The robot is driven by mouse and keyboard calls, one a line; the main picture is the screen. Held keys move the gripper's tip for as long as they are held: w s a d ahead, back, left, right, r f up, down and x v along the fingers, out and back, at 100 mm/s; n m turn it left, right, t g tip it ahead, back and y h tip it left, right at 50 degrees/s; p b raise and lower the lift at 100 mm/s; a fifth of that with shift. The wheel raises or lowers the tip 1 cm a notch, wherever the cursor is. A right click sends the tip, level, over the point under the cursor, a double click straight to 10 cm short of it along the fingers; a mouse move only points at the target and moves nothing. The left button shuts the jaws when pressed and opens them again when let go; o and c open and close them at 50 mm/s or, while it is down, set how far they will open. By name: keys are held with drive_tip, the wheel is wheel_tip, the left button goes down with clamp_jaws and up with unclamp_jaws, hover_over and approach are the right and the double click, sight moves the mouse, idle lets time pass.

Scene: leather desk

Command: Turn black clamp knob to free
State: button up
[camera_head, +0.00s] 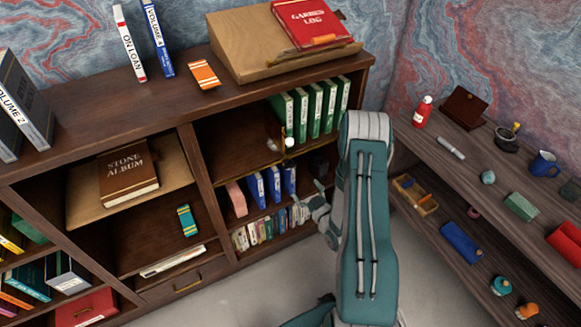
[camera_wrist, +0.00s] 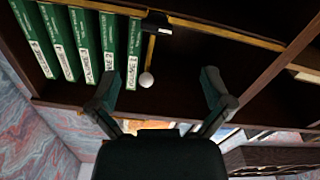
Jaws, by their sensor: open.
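A small black piece (camera_wrist: 157,20), perhaps the clamp knob, sits on a brass rail at the shelf edge in the wrist view; its exact shape is too small to tell. A thin brass rod (camera_wrist: 151,48) runs from it to a white ball (camera_wrist: 146,80). The ball also shows in the head view (camera_head: 290,142), beside the green volumes. My gripper (camera_wrist: 160,88) is open and empty, its fingers spread, with the ball seen between them and the black piece beyond. In the head view my gripper (camera_head: 318,207) is in front of the lower shelf.
Several green volumes (camera_head: 315,108) stand right of the rod on the upper shelf. Blue books (camera_head: 272,184) and small books (camera_head: 262,229) stand below. A wooden lectern (camera_head: 245,45) holds a red log book on top. A side shelf (camera_head: 470,170) with small items is at right.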

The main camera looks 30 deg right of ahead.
sight(290, 165)
drive_tip(key=w+m, duration=0.1)
drive_tip(key=w, duration=0.4)
drive_tip(key=w+m, duration=0.2)
drive_tip(key=w, duration=0.4)
drive_tip(key=c, duration=1.2)
